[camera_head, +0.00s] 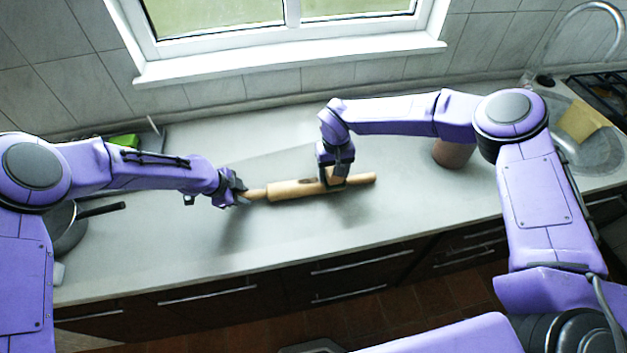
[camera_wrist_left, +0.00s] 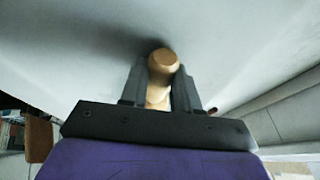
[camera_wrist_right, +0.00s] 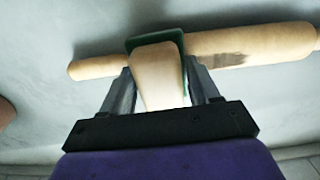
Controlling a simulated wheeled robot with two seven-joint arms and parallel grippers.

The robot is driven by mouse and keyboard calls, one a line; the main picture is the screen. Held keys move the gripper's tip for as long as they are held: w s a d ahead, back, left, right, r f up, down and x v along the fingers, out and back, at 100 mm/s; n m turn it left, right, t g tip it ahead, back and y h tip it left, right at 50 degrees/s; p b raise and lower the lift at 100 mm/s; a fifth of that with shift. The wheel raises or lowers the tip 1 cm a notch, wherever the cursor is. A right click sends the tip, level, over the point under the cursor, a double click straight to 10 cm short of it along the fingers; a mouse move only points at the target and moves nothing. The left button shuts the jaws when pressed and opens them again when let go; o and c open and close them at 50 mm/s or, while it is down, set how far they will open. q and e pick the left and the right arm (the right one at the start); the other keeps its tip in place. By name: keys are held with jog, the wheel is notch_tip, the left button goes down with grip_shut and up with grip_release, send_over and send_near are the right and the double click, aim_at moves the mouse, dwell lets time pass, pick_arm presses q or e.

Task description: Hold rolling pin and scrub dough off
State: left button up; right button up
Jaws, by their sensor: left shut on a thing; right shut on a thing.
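The wooden rolling pin (camera_head: 300,189) lies roughly level over the middle of the counter, with shadows below it. My left gripper (camera_head: 241,194) is shut on its left handle; the handle's rounded end shows between the fingers in the left wrist view (camera_wrist_left: 162,64). A dark smudge, perhaps dough, marks the barrel in the right wrist view (camera_wrist_right: 230,60). My right gripper (camera_wrist_right: 160,88) is shut on a beige scrubber (camera_wrist_right: 157,72) with a dark green edge. The scrubber is at the pin near its right handle; whether it touches is unclear. The right gripper also shows in the head view (camera_head: 334,178).
A dark pan (camera_head: 66,234) with its handle out stands at the counter's left. A green item (camera_head: 125,141) lies behind my left arm. A reddish-brown pot (camera_head: 453,153) stands by my right arm, near the sink (camera_head: 600,150). The counter's front is clear.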

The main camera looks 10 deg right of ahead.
aim_at(298, 184)
jog(key=a, duration=0.5)
jog(key=shift+a+f, duration=0.15)
jog(key=a, duration=0.5)
jog(key=shift+w, duration=0.15)
jog(key=shift+d, duration=0.1)
notch_tip(298, 184, up, 13)
dwell(0.4)
jog(key=d, duration=1)
